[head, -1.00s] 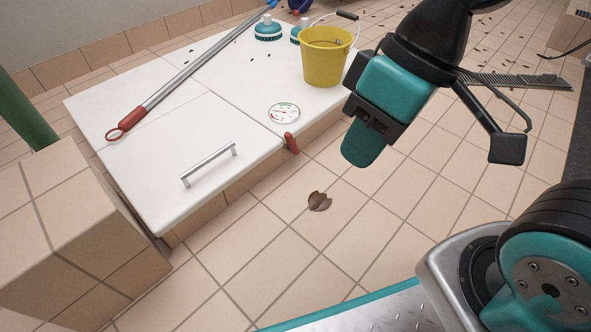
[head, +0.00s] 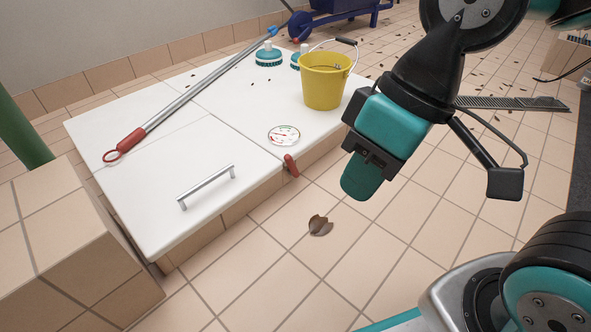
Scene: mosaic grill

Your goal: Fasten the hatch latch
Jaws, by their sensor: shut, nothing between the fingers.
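The white hatch (head: 175,155) is a low lid with a metal bar handle (head: 206,187) near its front edge. It lies flat and looks closed. The red latch (head: 290,165) sits at the hatch's right front edge, beside a round dial gauge (head: 284,135). The latch tilts a little and hangs over the edge; whether it engages anything I cannot tell. My gripper (head: 358,192) is in the air right of the latch, apart from it, pointing down. Its teal fingers are together and hold nothing.
A yellow bucket (head: 323,88) stands on the white top behind the latch, with teal brushes (head: 268,53) and a long red-handled pole (head: 190,95). A tiled block (head: 65,240) stands at the left. A brown leaf (head: 320,226) lies on the open tiled floor in front.

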